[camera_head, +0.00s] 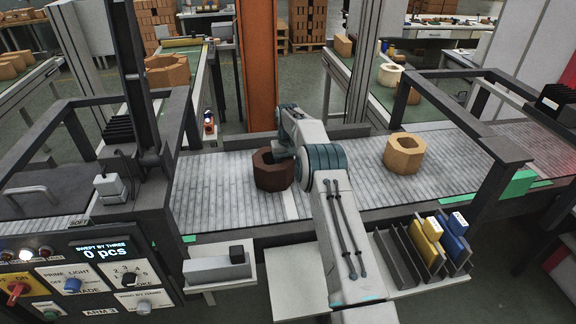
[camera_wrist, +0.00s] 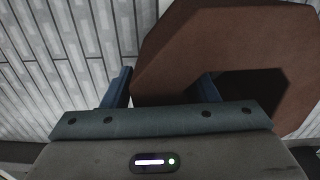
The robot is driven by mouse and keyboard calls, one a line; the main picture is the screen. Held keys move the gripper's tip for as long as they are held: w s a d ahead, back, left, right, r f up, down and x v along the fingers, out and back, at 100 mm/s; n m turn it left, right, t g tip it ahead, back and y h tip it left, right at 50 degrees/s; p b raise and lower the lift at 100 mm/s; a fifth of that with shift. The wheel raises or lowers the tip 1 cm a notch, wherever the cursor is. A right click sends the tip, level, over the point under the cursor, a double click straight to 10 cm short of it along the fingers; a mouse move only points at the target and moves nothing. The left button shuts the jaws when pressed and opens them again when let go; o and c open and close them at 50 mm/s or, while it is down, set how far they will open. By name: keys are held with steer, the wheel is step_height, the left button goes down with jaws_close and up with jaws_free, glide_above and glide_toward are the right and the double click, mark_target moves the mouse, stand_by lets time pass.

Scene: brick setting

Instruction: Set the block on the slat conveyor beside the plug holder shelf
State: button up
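A dark brown, many-sided block (camera_head: 273,171) with a hole through it is at the slat conveyor (camera_head: 235,200), left of my arm. I cannot tell whether it rests on the slats or hangs just above. My gripper (camera_head: 281,150) is at its upper right; the fingertips are partly hidden in the head view. In the wrist view my gripper (camera_wrist: 165,88) has the wall of the brown block (camera_wrist: 180,50) between its fingers, one outside and one at the hole, with no clear gap. The plug holder shelf (camera_head: 400,262), with yellow and blue plugs, stands at the conveyor's near side on the right.
A tan holed block (camera_head: 405,153) stands on the conveyor to the right. Dark frames (camera_head: 490,170) cross the belt at both ends. A small grey box (camera_head: 218,268) sits on a near-side ledge. An orange post (camera_head: 257,65) rises behind. The slats left of the brown block are clear.

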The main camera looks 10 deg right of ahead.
steer(key=shift+r, duration=0.1)
step_height(320, 180, up, 12)
steer(key=shift+r, duration=0.2)
steer(key=s+r+t, duration=0.2)
steer(key=s+r, duration=1.6)
steer(key=s, duration=0.1)
steer(key=s+f, duration=0.3)
steer(key=s, duration=1.1)
steer(key=s+f+t, duration=0.1)
steer(key=s+f, duration=0.3)
steer(key=s, duration=1.1)
steer(key=shift+s+m+t, duration=0.3)
steer(key=shift+m, duration=0.1)
steer(key=c, duration=0.4)
steer(key=shift+a, duration=0.2)
